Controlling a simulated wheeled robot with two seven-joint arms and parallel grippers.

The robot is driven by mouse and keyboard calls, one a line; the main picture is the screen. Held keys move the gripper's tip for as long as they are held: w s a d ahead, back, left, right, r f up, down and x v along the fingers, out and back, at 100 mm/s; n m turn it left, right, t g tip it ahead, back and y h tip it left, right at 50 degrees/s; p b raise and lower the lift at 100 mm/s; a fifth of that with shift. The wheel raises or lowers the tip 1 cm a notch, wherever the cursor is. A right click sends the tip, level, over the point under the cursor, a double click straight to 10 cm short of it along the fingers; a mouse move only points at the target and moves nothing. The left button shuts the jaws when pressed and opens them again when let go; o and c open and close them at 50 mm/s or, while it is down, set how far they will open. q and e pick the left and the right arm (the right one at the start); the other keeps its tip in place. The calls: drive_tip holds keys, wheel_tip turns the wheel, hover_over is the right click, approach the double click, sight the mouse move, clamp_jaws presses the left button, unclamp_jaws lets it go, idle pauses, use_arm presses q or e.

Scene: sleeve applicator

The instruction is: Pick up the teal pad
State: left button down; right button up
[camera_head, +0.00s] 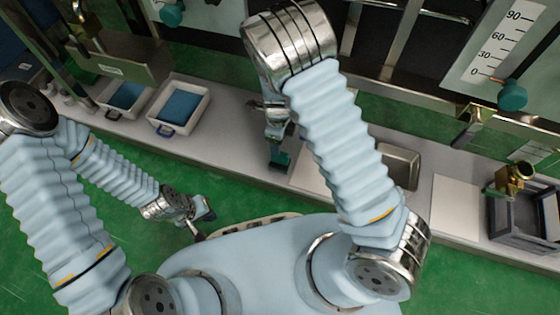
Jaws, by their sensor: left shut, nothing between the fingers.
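A small dark teal piece (279,160), which looks like the teal pad, shows at the lower end of my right gripper (277,146), over the grey bench. I cannot tell whether the fingers are closed on it or only beside it. My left gripper (205,213) is shut and empty, low over the green floor in front of the bench. Blue pads lie in two white trays at the left of the bench, one in the nearer tray (204,101) and one in the farther tray (103,101).
The grey bench (225,148) runs across the view. A metal basin (402,163), a white plate (456,205) and a grey crate (510,235) stand at its right. A machine with a scale panel (497,45) and teal knob (512,95) rises behind. Bare bench lies right of the trays.

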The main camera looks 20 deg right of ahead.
sight(280, 160)
drive_tip(key=shift+f, duration=0.95)
drive_tip(key=f, duration=0.1)
drive_tip(key=f+b, duration=0.1)
drive_tip(key=f, duration=0.1)
drive_tip(key=s+f+b, duration=0.1)
drive_tip(key=f, duration=0.1)
drive_tip(key=shift+f, duration=0.15)
drive_tip(key=shift+c, duration=0.3)
clamp_jaws()
